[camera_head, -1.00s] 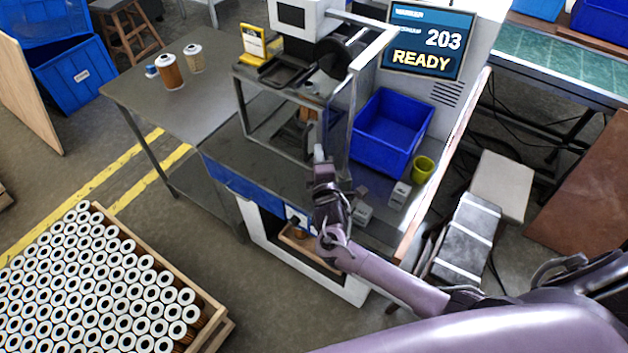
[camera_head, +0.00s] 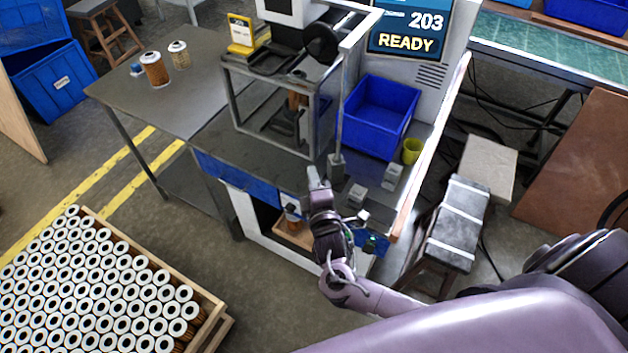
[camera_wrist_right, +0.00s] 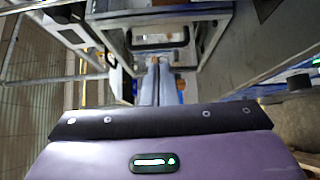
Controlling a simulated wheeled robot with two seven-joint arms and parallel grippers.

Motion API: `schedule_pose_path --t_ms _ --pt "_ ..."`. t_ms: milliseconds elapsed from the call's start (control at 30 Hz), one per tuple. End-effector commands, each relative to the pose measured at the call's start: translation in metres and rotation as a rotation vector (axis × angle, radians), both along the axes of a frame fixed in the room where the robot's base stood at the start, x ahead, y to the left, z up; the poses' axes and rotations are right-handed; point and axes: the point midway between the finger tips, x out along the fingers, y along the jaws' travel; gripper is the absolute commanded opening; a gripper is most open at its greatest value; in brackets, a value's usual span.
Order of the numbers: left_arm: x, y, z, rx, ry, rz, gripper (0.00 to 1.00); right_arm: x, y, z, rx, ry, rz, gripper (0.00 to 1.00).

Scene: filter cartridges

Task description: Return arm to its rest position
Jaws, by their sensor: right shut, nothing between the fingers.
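My right arm comes in from the lower right in the head view. Its gripper (camera_head: 315,177) is over the front edge of the workbench (camera_head: 245,150), in front of the frame-like test fixture (camera_head: 228,95). In the right wrist view the two fingers of the gripper (camera_wrist_right: 163,80) lie close together with nothing between them. The gripper looks shut and empty. My left gripper does not show in the head view.
A blue bin (camera_head: 380,112) and a yellow cup (camera_head: 411,150) stand on the bench, right of the fixture. Cartridges (camera_head: 154,69) stand on the side table. A crate (camera_head: 205,318) full of cartridges is at lower left. A stool (camera_head: 455,225) stands at right.

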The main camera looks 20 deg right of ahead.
Motion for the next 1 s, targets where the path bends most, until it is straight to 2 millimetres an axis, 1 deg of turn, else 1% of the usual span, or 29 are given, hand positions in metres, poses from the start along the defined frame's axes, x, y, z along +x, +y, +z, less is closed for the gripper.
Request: schedule_pose_path --t_ms 100,267,367,467,500,567,600,700,800,1000 --pt "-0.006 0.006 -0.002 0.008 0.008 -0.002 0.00 -0.006 0.000 0.000 0.000 -0.001 -0.001 0.00" --pt "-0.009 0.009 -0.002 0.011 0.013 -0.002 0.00 -0.008 0.001 -0.001 0.026 0.013 -0.001 0.00" --pt "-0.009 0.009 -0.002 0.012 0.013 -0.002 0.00 -0.010 0.005 -0.005 0.156 0.075 -0.004 0.00" --pt "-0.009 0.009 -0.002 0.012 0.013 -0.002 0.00 -0.018 0.014 -0.013 0.398 0.199 -0.021 0.00" --pt "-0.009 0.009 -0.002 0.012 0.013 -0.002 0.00 -0.024 0.018 -0.015 0.513 0.259 -0.035 0.00" --pt "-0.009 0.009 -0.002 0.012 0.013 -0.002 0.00 -0.036 0.025 -0.017 0.680 0.359 -0.064 0.00" --pt "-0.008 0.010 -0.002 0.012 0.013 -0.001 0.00 -0.046 0.029 -0.016 0.784 0.423 -0.091 0.00" --pt "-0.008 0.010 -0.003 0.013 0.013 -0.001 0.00 -0.073 0.035 -0.012 0.985 0.571 -0.177 0.00" --pt "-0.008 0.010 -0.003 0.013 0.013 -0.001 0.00 -0.099 0.035 -0.005 1.105 0.674 -0.264 0.00" --pt "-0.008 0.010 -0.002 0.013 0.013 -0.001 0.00 -0.140 0.029 0.009 1.225 0.799 -0.427 0.00"
